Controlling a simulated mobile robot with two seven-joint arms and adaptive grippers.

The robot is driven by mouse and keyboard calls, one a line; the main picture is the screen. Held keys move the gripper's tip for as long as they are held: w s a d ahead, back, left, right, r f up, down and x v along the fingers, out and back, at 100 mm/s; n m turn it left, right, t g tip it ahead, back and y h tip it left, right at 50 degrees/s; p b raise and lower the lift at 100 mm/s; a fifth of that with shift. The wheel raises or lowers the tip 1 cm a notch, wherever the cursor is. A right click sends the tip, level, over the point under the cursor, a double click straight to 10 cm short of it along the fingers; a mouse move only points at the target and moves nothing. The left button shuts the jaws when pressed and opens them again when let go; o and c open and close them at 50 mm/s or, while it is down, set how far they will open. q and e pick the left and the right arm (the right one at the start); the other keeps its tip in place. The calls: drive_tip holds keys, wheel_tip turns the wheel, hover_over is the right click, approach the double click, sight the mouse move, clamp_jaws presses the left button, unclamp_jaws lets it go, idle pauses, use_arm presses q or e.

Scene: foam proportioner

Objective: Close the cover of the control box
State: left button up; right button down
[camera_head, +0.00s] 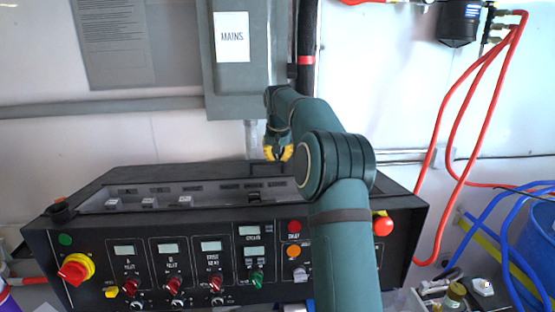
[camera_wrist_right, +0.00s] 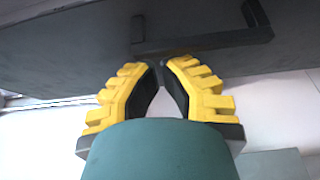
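The black control box (camera_head: 190,230) stands in the lower middle of the head view, its front full of knobs, buttons and small displays. Its dark cover (camera_head: 130,179) lies along the top back edge, with a bar handle (camera_head: 268,167) near the middle. A recessed strip with switches shows in front of it, so the cover looks raised. My right gripper (camera_head: 278,156) has yellow-edged fingers and is just above the handle. In the right wrist view the fingertips (camera_wrist_right: 155,68) come together, apparently empty, near the dark handle bar (camera_wrist_right: 205,42). Whether they touch it is unclear. My left gripper is out of view.
A grey MAINS box (camera_head: 238,60) hangs on the wall above. Red hoses (camera_head: 470,120) hang at the right, and a blue drum (camera_head: 538,240) stands at the lower right. My right arm hides part of the box's right side.

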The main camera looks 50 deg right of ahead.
sight(279, 176)
drive_tip(key=shift+s+a, duration=0.25)
idle(0.3)
drive_tip(key=shift+s+a+b, duration=0.15)
drive_tip(key=shift+s+b, duration=0.05)
drive_tip(key=shift+b, duration=0.15)
drive_tip(key=s+a+b, duration=0.2)
drive_tip(key=s, duration=0.1)
drive_tip(key=s+a+b, duration=0.1)
drive_tip(key=a, duration=0.1)
drive_tip(key=shift+s+r+b, duration=0.3)
drive_tip(key=shift+r+b, duration=0.05)
drive_tip(key=shift+r, duration=0.05)
drive_tip(key=s+a+r+b, duration=0.2)
drive_tip(key=s+a, duration=0.4)
drive_tip(key=s, duration=0.1)
drive_tip(key=shift+s+b, duration=0.25)
drive_tip(key=shift+b, duration=0.15)
drive_tip(key=shift+a, duration=0.15)
